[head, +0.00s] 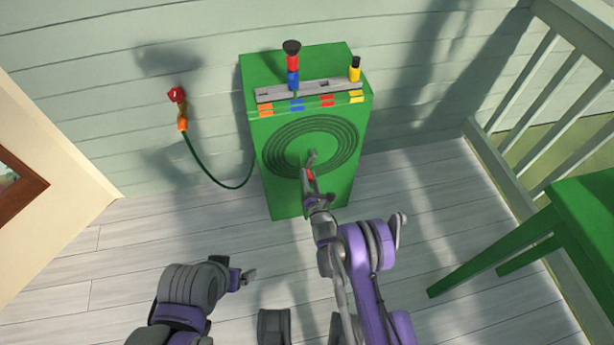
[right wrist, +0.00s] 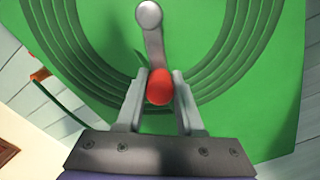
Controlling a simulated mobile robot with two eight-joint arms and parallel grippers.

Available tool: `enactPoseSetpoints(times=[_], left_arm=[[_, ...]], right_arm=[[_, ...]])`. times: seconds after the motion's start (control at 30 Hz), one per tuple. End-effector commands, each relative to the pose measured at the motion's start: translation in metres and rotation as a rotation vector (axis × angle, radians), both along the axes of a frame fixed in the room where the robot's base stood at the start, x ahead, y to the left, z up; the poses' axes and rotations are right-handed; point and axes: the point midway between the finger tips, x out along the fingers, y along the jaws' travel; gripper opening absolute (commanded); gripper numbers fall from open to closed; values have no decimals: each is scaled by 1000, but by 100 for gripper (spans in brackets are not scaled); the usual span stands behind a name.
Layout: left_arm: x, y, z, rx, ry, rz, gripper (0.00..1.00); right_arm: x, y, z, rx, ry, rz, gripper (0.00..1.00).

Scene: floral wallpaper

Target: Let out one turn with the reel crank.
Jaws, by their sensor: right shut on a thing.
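The reel is a set of dark green rings (head: 272,150) on the front of a green cabinet (head: 285,195). Its grey crank arm (right wrist: 155,45) runs from a round grey hub (right wrist: 148,14) down to a red knob (right wrist: 160,87). In the head view the crank points down from the hub, toward me. My right gripper (head: 309,178) is at the knob. In the right wrist view its two fingers (right wrist: 160,92) are closed on the knob from both sides. My left gripper (head: 246,277) is low over the floor, away from the cabinet; its jaws are too small to read.
A green hose (head: 213,180) runs from the cabinet's left side to an orange and red nozzle (head: 181,112) at the wall. A grey rack (head: 310,90) with coloured fittings is on the cabinet top. A green table (head: 585,215) and railing (head: 500,170) stand at right.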

Motion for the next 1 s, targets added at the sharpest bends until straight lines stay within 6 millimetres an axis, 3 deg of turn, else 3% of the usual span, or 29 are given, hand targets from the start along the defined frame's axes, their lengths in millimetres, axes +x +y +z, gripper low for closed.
enactPoseSetpoints(times=[0.4,0.43,0.6,1.0], left_arm=[[0,0,0,0,0,0,93],[0,0,0,0,0,0,93],[0,0,0,0,0,0,93],[0,0,-1,0,0,0,93]], right_arm=[[1,-2,1,-7,-4,-3,0],[1,-2,1,-6,-4,-3,38],[1,-2,0,-6,-3,-2,66],[1,-2,0,-7,-3,-1,66]])
